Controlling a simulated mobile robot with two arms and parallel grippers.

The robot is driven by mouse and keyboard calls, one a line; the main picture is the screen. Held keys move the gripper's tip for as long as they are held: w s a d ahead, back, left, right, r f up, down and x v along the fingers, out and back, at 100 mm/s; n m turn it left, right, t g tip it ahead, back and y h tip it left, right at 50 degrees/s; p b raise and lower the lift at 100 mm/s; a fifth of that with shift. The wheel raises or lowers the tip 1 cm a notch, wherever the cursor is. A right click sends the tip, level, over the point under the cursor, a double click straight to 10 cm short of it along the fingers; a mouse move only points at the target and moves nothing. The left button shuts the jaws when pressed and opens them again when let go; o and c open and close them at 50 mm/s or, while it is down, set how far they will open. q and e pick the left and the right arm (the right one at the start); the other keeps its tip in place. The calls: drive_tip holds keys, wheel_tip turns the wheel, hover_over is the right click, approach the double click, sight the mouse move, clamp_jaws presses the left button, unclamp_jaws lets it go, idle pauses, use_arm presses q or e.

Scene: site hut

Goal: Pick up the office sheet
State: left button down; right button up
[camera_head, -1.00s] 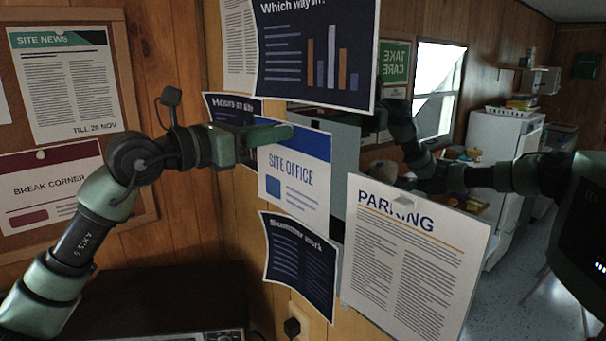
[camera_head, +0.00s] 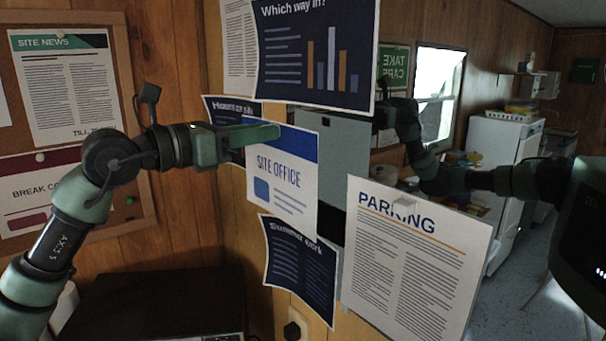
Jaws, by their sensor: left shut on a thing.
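The office sheet (camera_head: 279,185), white with a blue top band and the words "SITE OFFICE", hangs upright in the middle of the head view. My left gripper (camera_head: 266,132) is shut on its top left edge, with a green finger across the blue band. The sheet stands a little off the wall and overlaps the top of the dark "Summer work" sheet (camera_head: 300,270). My right arm comes in from the right; its gripper (camera_head: 384,119) is partly hidden beside the "Which way in?" sheet, so its fingers are unclear.
The "Which way in?" sheet (camera_head: 318,50) hangs just above, and the dark "Hours" sheet (camera_head: 250,108) lies partly behind my left gripper. A grey panel (camera_head: 346,140) is behind the office sheet. The "PARKING" sheet (camera_head: 410,265) is at right. A dark surface (camera_head: 160,300) lies below.

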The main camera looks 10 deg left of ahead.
use_arm(q)
drive_tip(key=shift+s+a+r, duration=1.15)
drive_tip(key=shift+s+a, duration=0.15)
drive_tip(key=shift+s, duration=0.05)
